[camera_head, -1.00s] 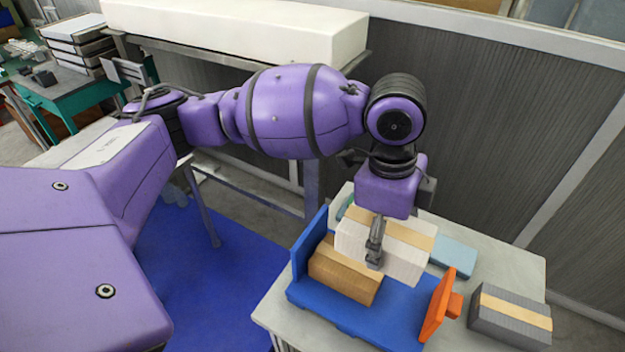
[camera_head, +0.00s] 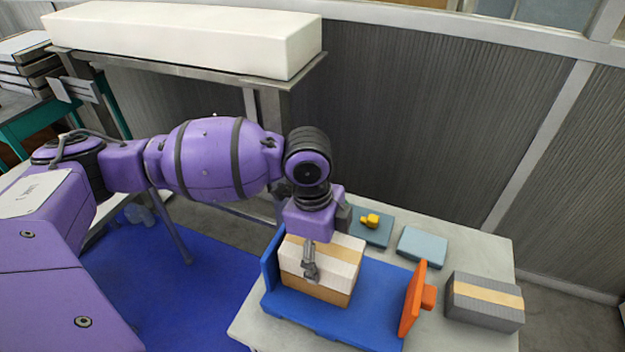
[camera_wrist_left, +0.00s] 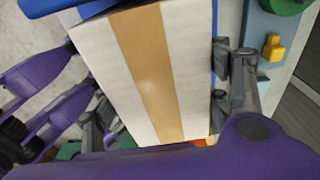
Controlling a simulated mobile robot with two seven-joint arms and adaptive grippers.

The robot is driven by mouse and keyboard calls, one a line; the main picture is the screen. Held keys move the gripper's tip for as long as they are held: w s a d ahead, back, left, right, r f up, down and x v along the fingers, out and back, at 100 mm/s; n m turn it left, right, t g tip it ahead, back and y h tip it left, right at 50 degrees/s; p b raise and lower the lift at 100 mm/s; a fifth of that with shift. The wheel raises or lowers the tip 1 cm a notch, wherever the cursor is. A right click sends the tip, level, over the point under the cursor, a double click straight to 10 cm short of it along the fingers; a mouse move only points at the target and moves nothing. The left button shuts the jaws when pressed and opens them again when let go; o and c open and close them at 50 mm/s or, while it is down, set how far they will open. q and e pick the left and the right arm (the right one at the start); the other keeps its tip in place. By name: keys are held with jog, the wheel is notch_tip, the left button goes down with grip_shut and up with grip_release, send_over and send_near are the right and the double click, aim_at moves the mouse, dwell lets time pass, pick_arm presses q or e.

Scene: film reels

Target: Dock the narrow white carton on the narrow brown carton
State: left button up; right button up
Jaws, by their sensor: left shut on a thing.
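The white carton (camera_head: 341,256) has a tan stripe along its top, which also fills the middle of the left wrist view (camera_wrist_left: 90,50). My left gripper (camera_head: 311,270) is shut on it from the sides. In the left wrist view the fingers (camera_wrist_left: 155,100) lie on either side of it. The narrow brown carton (camera_head: 322,293) sits at the left end of the blue tray (camera_head: 375,318), directly under the white carton. The two look lined up, and I cannot tell whether they touch. My right gripper is not in view.
An orange stop (camera_head: 412,302) stands at the tray's right end. A grey carton (camera_head: 485,302) with a tan stripe lies on the table right of it. A light blue box (camera_head: 422,245) and a yellow piece (camera_head: 371,220) are behind the tray.

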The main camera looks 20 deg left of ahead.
aim_at(321, 246)
pick_arm(q)
jog(key=o, duration=1.1)
jog(key=shift+c, duration=0.2)
jog(key=o, duration=0.4)
jog(key=r, duration=0.7)
jog(key=shift+a+r, duration=0.3)
jog(key=shift+a, duration=0.1)
